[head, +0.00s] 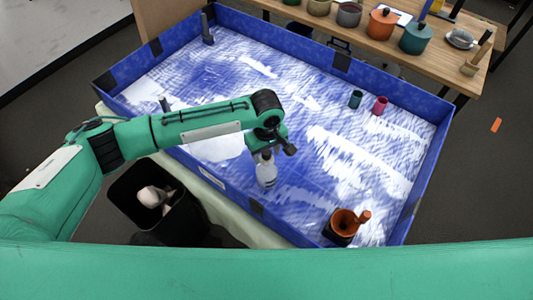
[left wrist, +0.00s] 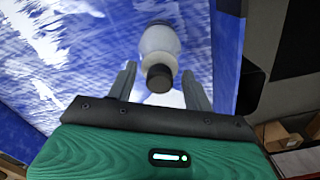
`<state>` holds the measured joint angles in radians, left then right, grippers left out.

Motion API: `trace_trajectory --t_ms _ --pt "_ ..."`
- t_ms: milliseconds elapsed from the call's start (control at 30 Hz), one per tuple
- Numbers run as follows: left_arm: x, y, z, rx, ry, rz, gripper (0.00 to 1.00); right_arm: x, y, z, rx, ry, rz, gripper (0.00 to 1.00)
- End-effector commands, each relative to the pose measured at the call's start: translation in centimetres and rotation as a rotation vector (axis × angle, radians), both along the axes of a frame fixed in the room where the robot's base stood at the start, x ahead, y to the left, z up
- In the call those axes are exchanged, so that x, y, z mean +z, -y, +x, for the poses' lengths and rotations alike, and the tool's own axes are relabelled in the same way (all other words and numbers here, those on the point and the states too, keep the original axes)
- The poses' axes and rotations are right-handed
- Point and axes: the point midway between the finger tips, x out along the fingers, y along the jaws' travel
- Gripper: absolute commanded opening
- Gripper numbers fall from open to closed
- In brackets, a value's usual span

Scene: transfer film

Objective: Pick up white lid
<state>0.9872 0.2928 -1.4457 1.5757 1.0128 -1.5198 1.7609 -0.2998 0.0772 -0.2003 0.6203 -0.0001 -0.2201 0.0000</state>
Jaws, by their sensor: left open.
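A translucent whitish bottle (head: 266,174) stands in the blue-walled tray (head: 428,165), near its front wall. In the left wrist view the bottle (left wrist: 159,41) has a dark cap (left wrist: 160,78) pointing toward my gripper. My left gripper (head: 265,151) is just above the bottle, jaws open. In the left wrist view its fingers (left wrist: 159,70) are on either side of the cap, with gaps, not closed on it. I cannot pick out a separate white lid; a plain white patch (head: 216,147) lies partly under my left arm. My right gripper is not in view.
An orange funnel-like item (head: 343,220) in a dark holder stands in the tray's front right corner. A teal cup (head: 355,99) and a pink cup (head: 380,105) stand at the back right. A black bin (head: 130,190) is outside the tray. The tray's middle is clear.

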Motion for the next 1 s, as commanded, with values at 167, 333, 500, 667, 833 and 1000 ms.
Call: trace_trajectory --t_ms 167,333,500,667,833,1000 --pt "-0.1 0.0 0.0 -0.001 0.000 0.000 0.51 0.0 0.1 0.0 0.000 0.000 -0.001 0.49" --pt "0.0 0.0 0.0 -0.001 0.000 0.000 0.20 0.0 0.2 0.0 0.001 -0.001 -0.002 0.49" --pt "0.0 0.0 0.0 -0.001 -0.001 0.000 0.04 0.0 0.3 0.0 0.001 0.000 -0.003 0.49" --pt "0.0 0.0 0.0 -0.001 -0.001 0.000 0.04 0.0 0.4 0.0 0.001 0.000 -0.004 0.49" --pt "0.6 0.1 0.0 -0.001 -0.001 0.000 0.04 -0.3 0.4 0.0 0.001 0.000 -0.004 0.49" --pt "2.7 0.1 0.0 -0.002 0.001 -0.003 0.04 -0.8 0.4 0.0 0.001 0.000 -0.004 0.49"
